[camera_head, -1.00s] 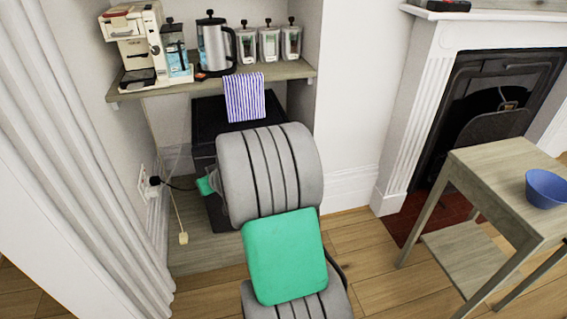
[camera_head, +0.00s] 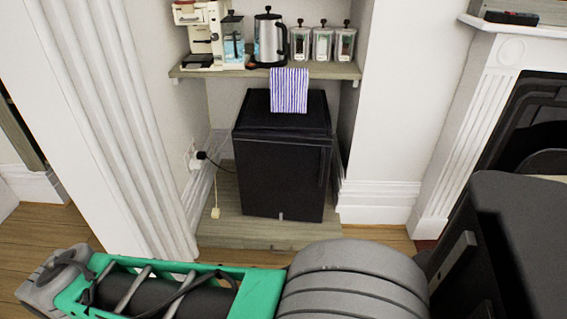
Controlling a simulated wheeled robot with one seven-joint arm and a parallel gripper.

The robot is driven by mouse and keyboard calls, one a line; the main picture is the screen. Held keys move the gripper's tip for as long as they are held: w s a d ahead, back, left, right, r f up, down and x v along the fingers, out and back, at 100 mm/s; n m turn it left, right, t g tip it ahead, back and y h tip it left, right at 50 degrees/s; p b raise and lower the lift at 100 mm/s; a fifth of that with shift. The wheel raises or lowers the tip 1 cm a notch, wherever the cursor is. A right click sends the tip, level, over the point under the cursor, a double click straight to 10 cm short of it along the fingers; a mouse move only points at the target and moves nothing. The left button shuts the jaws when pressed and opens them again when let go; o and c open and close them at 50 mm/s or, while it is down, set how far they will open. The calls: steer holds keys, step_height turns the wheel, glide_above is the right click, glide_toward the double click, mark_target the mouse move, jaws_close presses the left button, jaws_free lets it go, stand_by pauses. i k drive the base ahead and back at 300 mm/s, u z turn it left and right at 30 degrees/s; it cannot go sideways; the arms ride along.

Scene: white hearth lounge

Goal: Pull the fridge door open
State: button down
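The small black fridge (camera_head: 281,178) stands on a low wooden platform in the alcove, under a shelf. Its door faces me and looks shut. A thin vertical strip near the door's right edge may be a handle, but it is too dark to tell. My grey and green arm crosses the bottom of the view, in front of and apart from the fridge. I cannot make out my gripper's fingers anywhere in the view.
The wooden shelf (camera_head: 215,72) holds a coffee machine (camera_head: 203,38), kettle (camera_head: 269,42) and jars. A striped towel (camera_head: 289,91) hangs from it over the fridge top. A plug and cord lie left of the fridge. A white fireplace (camera_head: 470,110) stands right.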

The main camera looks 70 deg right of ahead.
mark_target(286, 172)
steer(key=u, duration=0.05)
steer(key=k, duration=0.85)
steer(key=z, duration=1.4)
steer(key=i, duration=0.5)
steer(key=z, duration=0.05)
